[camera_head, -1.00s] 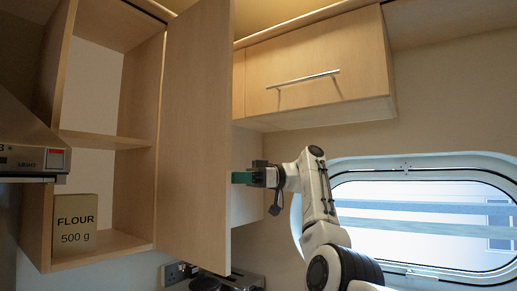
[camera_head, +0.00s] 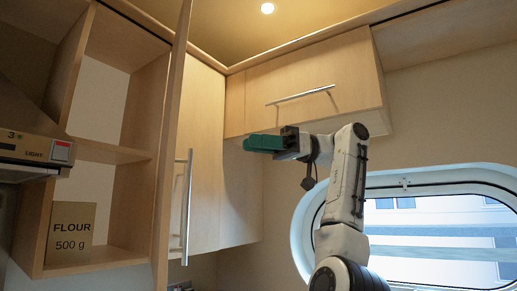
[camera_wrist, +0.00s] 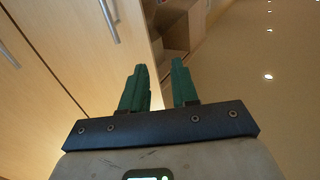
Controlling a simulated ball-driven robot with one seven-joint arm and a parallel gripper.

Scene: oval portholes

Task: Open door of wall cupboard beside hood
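The wall cupboard (camera_head: 92,150) beside the hood stands open at the left of the head view, with its shelves exposed. Its light wooden door (camera_head: 168,150) is swung out and seen nearly edge-on. A vertical bar handle (camera_head: 186,205) shows just right of the door's edge; I cannot tell for sure which panel bears it. My gripper (camera_head: 250,143) is right of the door, apart from it, pointing left. In the wrist view its green fingers (camera_wrist: 160,85) are parted with nothing between them. The open shelves (camera_wrist: 180,28) show beyond them there.
The hood (camera_head: 35,150) is at the far left. A flour box (camera_head: 71,233) stands in the cupboard. A closed overhead cupboard (camera_head: 310,85) with a bar handle is just above my gripper. An oval porthole (camera_head: 440,225) is at right. The air between gripper and door looks clear.

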